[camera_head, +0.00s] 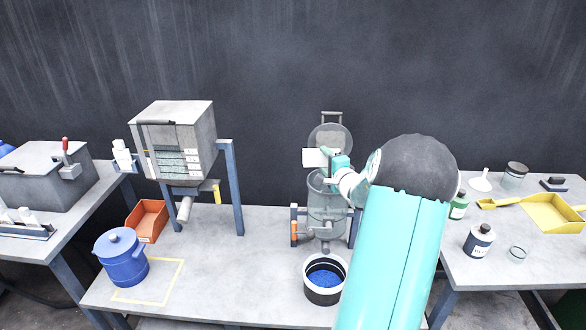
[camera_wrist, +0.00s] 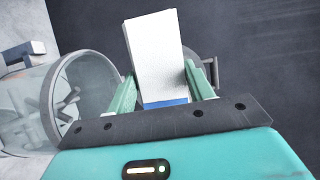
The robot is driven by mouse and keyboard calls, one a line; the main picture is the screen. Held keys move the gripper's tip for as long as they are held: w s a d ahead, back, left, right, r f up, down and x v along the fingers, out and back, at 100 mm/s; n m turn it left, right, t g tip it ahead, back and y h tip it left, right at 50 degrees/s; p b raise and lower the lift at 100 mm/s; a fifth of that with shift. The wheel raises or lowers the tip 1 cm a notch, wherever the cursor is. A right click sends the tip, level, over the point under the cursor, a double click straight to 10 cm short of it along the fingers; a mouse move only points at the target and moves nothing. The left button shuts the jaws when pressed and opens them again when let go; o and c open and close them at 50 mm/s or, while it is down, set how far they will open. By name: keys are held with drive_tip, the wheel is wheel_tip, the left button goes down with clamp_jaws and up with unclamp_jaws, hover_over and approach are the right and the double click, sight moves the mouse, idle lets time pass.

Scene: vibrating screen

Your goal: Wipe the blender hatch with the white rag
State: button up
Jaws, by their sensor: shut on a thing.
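The white rag (camera_head: 314,158) is a flat white rectangle in front of the lower part of the blender hatch. In the wrist view the rag (camera_wrist: 154,55) stands out between my fingers, with a blue band at its base. My gripper (camera_head: 328,155) is shut on it; its green fingers (camera_wrist: 161,82) grip both sides. The blender hatch (camera_head: 330,133) is a round grey disc with a handle, standing raised above the clear blender vessel (camera_head: 326,197). In the wrist view the rag hides most of the hatch (camera_wrist: 205,72). I cannot tell whether rag and hatch touch.
A black-and-white bucket with blue contents (camera_head: 325,295) stands below the blender. A grey boxy machine (camera_head: 172,140), an orange bin (camera_head: 147,220) and a blue lidded pot (camera_head: 122,260) are to the left. Bottles and a yellow tray (camera_head: 553,212) are on the right table. The middle bench has free room.

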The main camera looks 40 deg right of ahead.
sight(325, 144)
drive_tip(key=shift+s+d+r+m+h, duration=0.15)
drive_tip(key=shift+s+d+h, duration=0.1)
drive_tip(key=shift+d, duration=0.15)
drive_tip(key=shift+s+d+f+m+h, duration=0.15)
drive_tip(key=shift+s+d+h, duration=0.1)
drive_tip(key=shift+d, duration=0.15)
drive_tip(key=shift+w+d, duration=1.9)
drive_tip(key=shift+d, duration=0.15)
drive_tip(key=shift+w+d, duration=0.6)
drive_tip(key=shift+d, duration=0.1)
